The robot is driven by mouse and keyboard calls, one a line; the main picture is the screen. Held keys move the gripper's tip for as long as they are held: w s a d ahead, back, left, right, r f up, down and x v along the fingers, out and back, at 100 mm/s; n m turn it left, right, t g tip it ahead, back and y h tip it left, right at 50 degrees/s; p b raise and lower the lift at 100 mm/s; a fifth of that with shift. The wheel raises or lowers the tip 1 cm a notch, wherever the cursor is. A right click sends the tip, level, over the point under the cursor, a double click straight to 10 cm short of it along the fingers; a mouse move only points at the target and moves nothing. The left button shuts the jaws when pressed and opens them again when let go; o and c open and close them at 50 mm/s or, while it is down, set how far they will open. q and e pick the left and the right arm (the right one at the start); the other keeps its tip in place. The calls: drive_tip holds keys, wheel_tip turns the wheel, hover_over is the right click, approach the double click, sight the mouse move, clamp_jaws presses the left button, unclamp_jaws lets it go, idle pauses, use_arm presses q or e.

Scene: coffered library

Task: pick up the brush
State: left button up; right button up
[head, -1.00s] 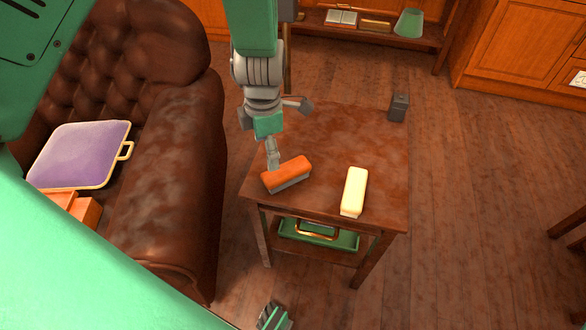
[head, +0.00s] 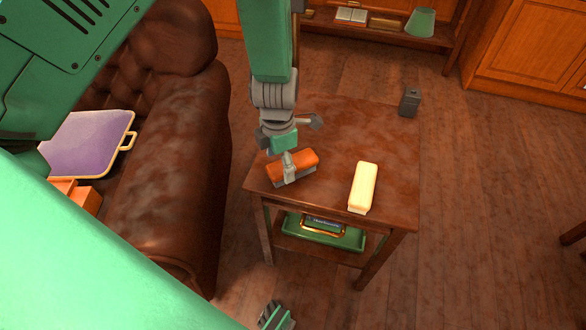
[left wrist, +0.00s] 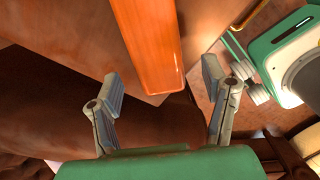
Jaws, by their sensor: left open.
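The brush (head: 306,160) has an orange back and a grey underside. It lies on the small dark wooden table (head: 350,130), near its left front corner. My left gripper (head: 303,145) is open at the brush, and one finger crosses in front of its orange back. In the left wrist view, the orange back of the brush (left wrist: 148,40) lies ahead of the gap between the two spread fingers of my left gripper (left wrist: 160,88). Its far end is cut off by the frame. I cannot tell whether a finger touches it.
A cream block (head: 363,185) lies right of the brush. A small dark box (head: 410,101) stands at the table's back right corner. A green tray (head: 350,238) sits on the shelf below.

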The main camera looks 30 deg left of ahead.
sight(280, 167)
use_arm(q)
wheel_tip(280, 167, down, 3)
drive_tip(key=shift+f+b, duration=0.2)
drive_tip(key=shift+b, duration=0.25)
drive_tip(key=shift+r, duration=0.1)
drive_tip(key=c, duration=1.4)
drive_tip(key=shift+c, duration=0.2)
wheel_tip(280, 167, up, 10)
drive_tip(key=p, duration=0.3)
drive_tip(key=shift+p, duration=0.3)
drive_tip(key=m, duration=0.2)
drive_tip(key=s+r+m, duration=0.1)
drive_tip(key=m, duration=0.4)
drive_tip(key=shift+s+d+r, duration=0.15)
drive_tip(key=shift+s+d, duration=0.1)
drive_tip(key=shift+d, duration=0.1)
drive_tip(key=s+d+r+m, duration=0.1)
drive_tip(key=m, duration=0.6)
drive_tip(key=s+d+r+m+p, duration=0.1)
drive_tip(key=m, duration=0.7)
drive_tip(key=s+r+m, duration=0.1)
drive_tip(key=m, duration=0.6)
drive_tip(key=shift+s+d+r+m, duration=0.3)
drive_tip(key=shift+s+d+r, duration=0.05)
drive_tip(key=shift+s+d, duration=0.05)
